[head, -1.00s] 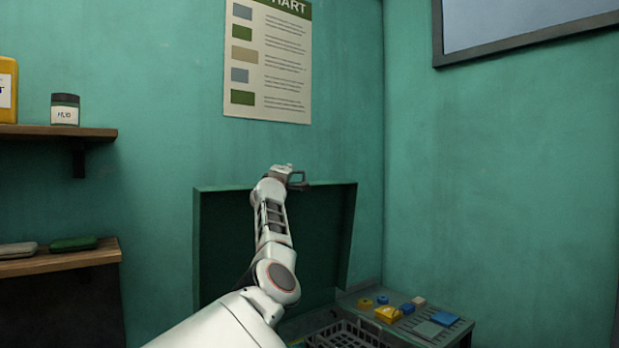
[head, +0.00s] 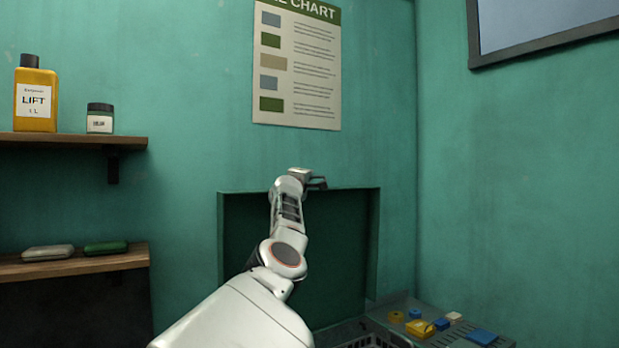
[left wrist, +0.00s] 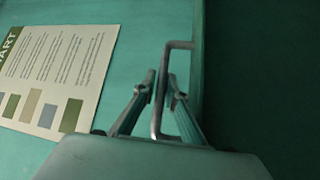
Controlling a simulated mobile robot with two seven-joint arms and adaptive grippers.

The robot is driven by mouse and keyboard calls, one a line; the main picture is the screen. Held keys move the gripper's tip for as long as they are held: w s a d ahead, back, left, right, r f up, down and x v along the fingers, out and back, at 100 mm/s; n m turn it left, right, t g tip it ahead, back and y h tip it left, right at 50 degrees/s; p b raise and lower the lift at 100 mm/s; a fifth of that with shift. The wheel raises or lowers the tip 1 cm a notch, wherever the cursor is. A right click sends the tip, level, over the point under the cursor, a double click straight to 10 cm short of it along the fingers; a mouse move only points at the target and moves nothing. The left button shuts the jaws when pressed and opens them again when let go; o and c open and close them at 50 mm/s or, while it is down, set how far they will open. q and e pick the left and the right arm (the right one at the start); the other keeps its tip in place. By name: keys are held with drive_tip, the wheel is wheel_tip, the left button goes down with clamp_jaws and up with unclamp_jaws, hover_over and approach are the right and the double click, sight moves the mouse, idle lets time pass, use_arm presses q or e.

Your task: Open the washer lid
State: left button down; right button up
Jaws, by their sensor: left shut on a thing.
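The washer lid (head: 340,245) is a dark green panel raised to near upright, its inner face toward me, in front of the teal wall. My left gripper (head: 316,184) is at its top edge and is shut on the lid's handle. In the left wrist view the grey handle (left wrist: 180,44) passes between the fingers of my left gripper (left wrist: 162,88), with the dark lid (left wrist: 245,70) to the right. My arm hides part of the lid in the head view. My right gripper is not in view.
A dark worktop (head: 405,338) with small blue and yellow items and a basket (head: 355,335) lies at lower right. Wooden shelves on the left hold a yellow bottle (head: 36,96), a jar (head: 100,118) and soap-like bars. A chart (head: 298,65) hangs above the lid.

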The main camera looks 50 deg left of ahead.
use_arm(q)
drive_tip(key=c, duration=2.1)
unclamp_jaws()
drive_tip(key=shift+a+r, duration=0.1)
drive_tip(key=shift+a, duration=0.05)
drive_tip(key=shift+c, duration=0.2)
drive_tip(key=shift+f, duration=0.3)
